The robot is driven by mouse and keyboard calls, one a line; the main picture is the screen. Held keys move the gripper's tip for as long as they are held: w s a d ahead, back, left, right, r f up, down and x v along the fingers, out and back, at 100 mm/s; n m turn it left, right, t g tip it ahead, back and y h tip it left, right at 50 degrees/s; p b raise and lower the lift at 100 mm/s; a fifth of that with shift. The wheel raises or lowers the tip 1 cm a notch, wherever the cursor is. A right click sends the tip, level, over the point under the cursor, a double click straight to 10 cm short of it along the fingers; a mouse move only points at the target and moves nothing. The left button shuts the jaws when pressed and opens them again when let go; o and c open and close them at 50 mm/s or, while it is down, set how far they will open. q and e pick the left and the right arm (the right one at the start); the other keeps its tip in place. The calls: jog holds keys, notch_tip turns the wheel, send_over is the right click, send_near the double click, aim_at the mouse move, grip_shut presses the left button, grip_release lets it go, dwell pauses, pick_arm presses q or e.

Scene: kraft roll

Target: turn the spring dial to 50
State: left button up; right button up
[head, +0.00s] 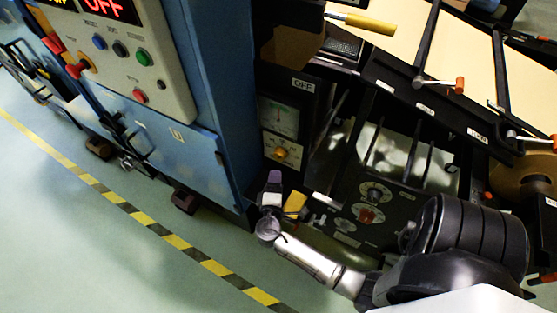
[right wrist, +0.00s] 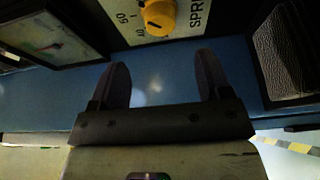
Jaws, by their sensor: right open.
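The spring dial is a yellow-orange knob (right wrist: 158,17) at the top of the right wrist view, on a pale plate with parts of "SPRING", "50" and "40" showing upside down. Its upper part is cut off, and I cannot tell its setting. In the head view the knob (head: 281,153) sits below a gauge on the dark panel. My right gripper (head: 273,178) is below the dial in the head view. In the right wrist view its two fingers (right wrist: 164,75) are apart, with nothing between them, short of the knob. My left gripper is not in view.
The gauge (head: 280,118) is above the dial. The blue cabinet (head: 215,90) stands close on the left, with a button panel (head: 130,55). Black rods and another panel with a red knob (head: 366,214) are to the right. A striped floor line (head: 180,242) crosses open floor.

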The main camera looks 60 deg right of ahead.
aim_at(279, 158)
jog(key=b+x, duration=0.1)
jog(key=x, duration=0.8)
jog(key=shift+d, duration=0.15)
jog(key=shift+c, duration=0.4)
